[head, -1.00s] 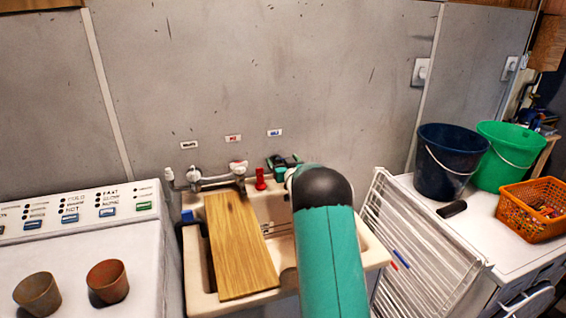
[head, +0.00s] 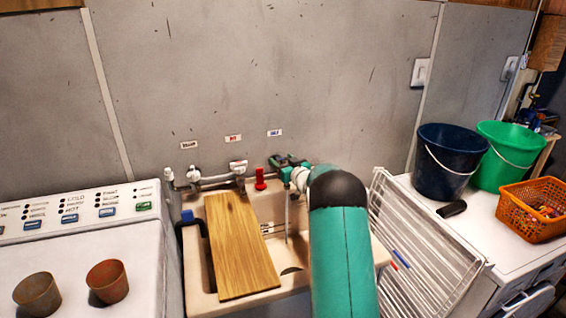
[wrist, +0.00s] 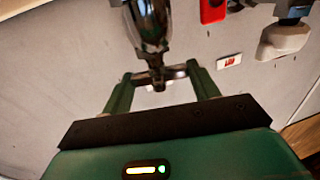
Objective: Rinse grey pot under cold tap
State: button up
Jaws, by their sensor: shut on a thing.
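A grey-brown pot (head: 37,294) stands upright on the white machine at the left, beside a more reddish-brown pot (head: 108,282). My gripper (head: 287,161) is at the wall behind the sink (head: 205,303), just below the blue label (head: 275,132). It is shut on what looks like the cold tap's handle, largely hidden in the head view. In the wrist view my fingers (wrist: 160,74) stand either side of a metal tap part (wrist: 148,25). A thin pale streak, apparently running water (head: 287,215), falls into the basin below my gripper.
A wooden board (head: 240,245) lies across the left of the sink. Another tap (head: 238,170) is under the red label (head: 233,138), with a red object (head: 260,180) beside it. A white rack (head: 415,245), buckets (head: 447,165) and orange basket (head: 533,210) are at right.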

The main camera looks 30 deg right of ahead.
jog(key=shift+n+y, duration=0.6)
jog(key=shift+y, duration=0.3)
jog(key=o, duration=1)
jog(key=shift+s, duration=0.1)
jog(key=s, duration=1.3)
jog(key=shift+s+d, duration=0.35)
